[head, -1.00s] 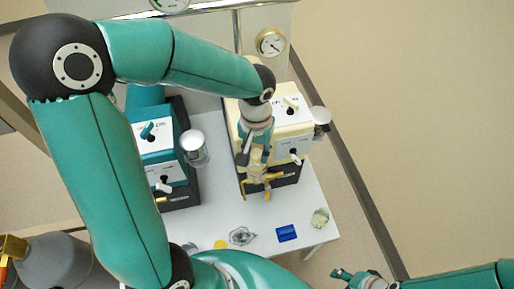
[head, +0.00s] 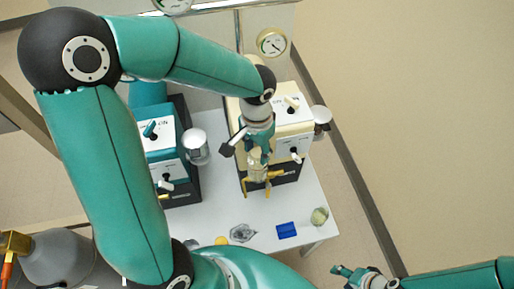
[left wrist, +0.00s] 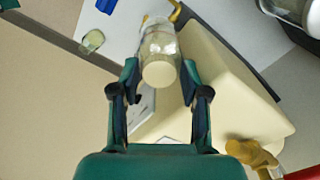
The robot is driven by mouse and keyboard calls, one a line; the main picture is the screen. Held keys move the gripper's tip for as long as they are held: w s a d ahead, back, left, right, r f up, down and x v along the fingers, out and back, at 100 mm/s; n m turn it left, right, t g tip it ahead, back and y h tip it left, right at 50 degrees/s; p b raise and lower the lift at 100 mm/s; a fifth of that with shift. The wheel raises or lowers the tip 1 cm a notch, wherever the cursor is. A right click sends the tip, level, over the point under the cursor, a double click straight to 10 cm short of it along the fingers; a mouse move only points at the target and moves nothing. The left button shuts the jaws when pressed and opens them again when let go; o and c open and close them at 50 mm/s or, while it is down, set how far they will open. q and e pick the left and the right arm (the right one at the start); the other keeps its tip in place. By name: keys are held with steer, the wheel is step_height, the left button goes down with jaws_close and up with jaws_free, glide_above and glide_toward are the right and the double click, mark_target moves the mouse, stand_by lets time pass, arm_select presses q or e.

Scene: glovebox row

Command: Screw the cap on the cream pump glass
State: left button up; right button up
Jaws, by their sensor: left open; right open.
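The cream pump (head: 285,120) stands at the right of the white table, with its glass (head: 257,168) at its front side. The left wrist view shows the clear glass (left wrist: 160,44) with a round cream cap (left wrist: 159,74) at the end facing the camera. I cannot tell how tightly the cap sits. My left gripper (head: 255,150) is open above the glass. Its fingers (left wrist: 160,78) stand on either side of the cap, with visible gaps. My right gripper (head: 352,277) is open and empty, low at the right, away from the table.
A teal pump (head: 160,145) with a grey-white cylinder stands to the left. A blue block (head: 286,230), a grey crumpled piece (head: 243,233), a yellow item (head: 221,241) and a small glass (head: 319,216) lie along the table's front. Yellow taps (head: 268,190) flank the glass.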

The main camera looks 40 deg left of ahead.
arm_select(q)
steer(key=shift+f+n+b, duration=0.2)
steer(key=shift+n+b, duration=0.4)
steer(key=shift+b, duration=0.05)
steer(key=n+b, duration=0.2)
steer(key=n, duration=0.1)
steer(key=shift+f, duration=0.1)
steer(key=n+b, duration=0.1)
steer(key=n, duration=0.2)
steer(key=n+b, duration=0.2)
steer(key=n, duration=0.4)
steer(key=shift+d+b, duration=0.15)
steer(key=shift+b, duration=0.15)
steer(key=n, duration=0.4)
steer(key=shift+r+b, duration=0.25)
steer(key=shift+b, duration=0.1)
